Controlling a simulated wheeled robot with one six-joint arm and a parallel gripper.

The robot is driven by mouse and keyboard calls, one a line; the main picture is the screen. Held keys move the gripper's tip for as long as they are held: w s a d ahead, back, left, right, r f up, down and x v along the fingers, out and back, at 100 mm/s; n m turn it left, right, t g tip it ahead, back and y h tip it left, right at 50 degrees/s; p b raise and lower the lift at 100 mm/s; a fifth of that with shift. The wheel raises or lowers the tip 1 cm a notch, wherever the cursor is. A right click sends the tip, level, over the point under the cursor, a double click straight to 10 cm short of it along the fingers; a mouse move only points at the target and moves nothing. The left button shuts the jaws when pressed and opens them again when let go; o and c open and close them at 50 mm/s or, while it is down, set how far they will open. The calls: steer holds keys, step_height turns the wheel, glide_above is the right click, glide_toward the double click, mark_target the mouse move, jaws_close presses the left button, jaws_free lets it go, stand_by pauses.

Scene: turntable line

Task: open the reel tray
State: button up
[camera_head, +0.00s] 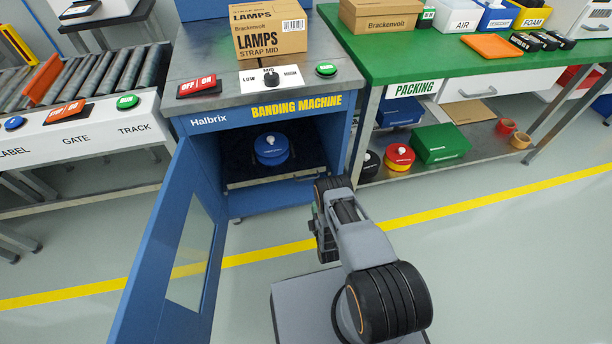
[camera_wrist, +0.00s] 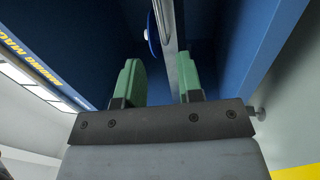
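The banding machine's blue cabinet is open, and the reel tray (camera_head: 240,181) sits inside it with a pale metal bar across its front. A blue reel (camera_head: 272,150) with a white knob stands in the tray; its edge also shows in the wrist view (camera_wrist: 154,34). My gripper (camera_wrist: 160,84) has its two green fingers apart with nothing clamped. In the wrist view the metal bar (camera_wrist: 172,42) runs between the finger lines, nearer the right finger; whether it touches is unclear. In the head view my wrist is at the cabinet's right front and hides the fingertips.
The blue cabinet door (camera_head: 176,250) stands swung open to the left, with a window in it. A green packing table (camera_head: 420,66) is at the right, with reels and a green box on its lower shelf. A roller track (camera_head: 90,75) is at the left. The floor in front is clear.

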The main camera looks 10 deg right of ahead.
steer(key=w+b, duration=0.3)
steer(key=w, duration=0.1)
steer(key=w+r+b, duration=0.1)
steer(key=w+b, duration=0.3)
steer(key=w+r+b, duration=0.1)
steer(key=w+b, duration=0.2)
steer(key=w, duration=0.2)
steer(key=shift+w+a+r, duration=0.1)
steer(key=shift+a+r, duration=0.15)
steer(key=shift+c, duration=0.2)
jaws_close()
